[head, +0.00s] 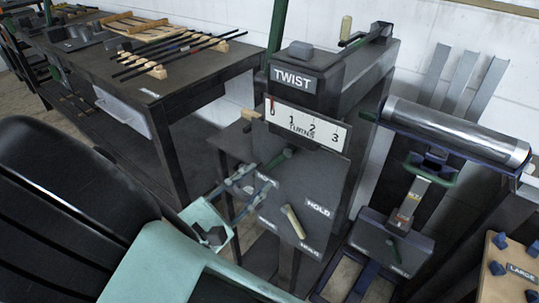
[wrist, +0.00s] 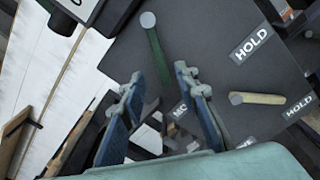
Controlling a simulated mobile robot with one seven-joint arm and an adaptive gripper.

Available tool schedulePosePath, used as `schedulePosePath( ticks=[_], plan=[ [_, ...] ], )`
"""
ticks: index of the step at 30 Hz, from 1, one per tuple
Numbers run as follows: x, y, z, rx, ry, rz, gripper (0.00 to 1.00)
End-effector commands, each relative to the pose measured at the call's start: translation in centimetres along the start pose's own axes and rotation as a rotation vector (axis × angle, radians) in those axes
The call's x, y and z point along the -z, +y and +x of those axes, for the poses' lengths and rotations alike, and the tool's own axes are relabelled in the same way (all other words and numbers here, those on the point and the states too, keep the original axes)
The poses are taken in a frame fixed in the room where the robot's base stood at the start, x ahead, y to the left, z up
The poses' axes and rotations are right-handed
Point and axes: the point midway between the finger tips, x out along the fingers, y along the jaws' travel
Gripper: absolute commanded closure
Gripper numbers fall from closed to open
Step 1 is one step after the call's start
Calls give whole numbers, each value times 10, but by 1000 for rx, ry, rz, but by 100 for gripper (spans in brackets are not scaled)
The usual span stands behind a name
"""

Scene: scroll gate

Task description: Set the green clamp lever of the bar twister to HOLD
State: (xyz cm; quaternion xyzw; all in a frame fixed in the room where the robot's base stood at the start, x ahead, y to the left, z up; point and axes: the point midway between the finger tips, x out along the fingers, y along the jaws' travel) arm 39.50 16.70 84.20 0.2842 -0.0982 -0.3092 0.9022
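The bar twister (head: 330,170) is a dark cabinet with a TWIST sign. Its green clamp lever (head: 274,162) slants down and left from its round grey end on the front panel. In the wrist view the green lever (wrist: 158,52) points down toward the gap between my fingers. A HOLD label (wrist: 250,45) is to the right of the lever, and a partly hidden label (wrist: 181,112) shows between the fingers. My gripper (head: 243,178) is open at the panel's left side. In the wrist view my gripper (wrist: 162,72) has its fingers apart; I cannot tell whether they touch the lever.
A cream lever (head: 293,222) with its own HOLD label (head: 308,247) is lower on the panel. A turns scale (head: 307,127) is above the green lever. A workbench (head: 180,85) with bars stands left, a roller machine (head: 455,130) right.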

Motion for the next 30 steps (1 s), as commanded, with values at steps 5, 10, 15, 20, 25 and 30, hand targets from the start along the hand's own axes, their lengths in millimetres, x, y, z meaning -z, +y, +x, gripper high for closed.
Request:
schedulePosePath(
  ticks=[5, 10, 15, 20, 25, 30],
  plan=[
    [1, -2, 34, 4, -1, 1, 71],
    [0, -2, 55, 4, -1, 1, 71],
    [0, -1, 62, 2, 0, 0, 71],
    [0, -1, 62, 2, 1, 0, 71],
    [0, -1, 62, 2, 0, 1, 82],
    [0, -1, 62, 2, 0, 1, 100]
  ],
)
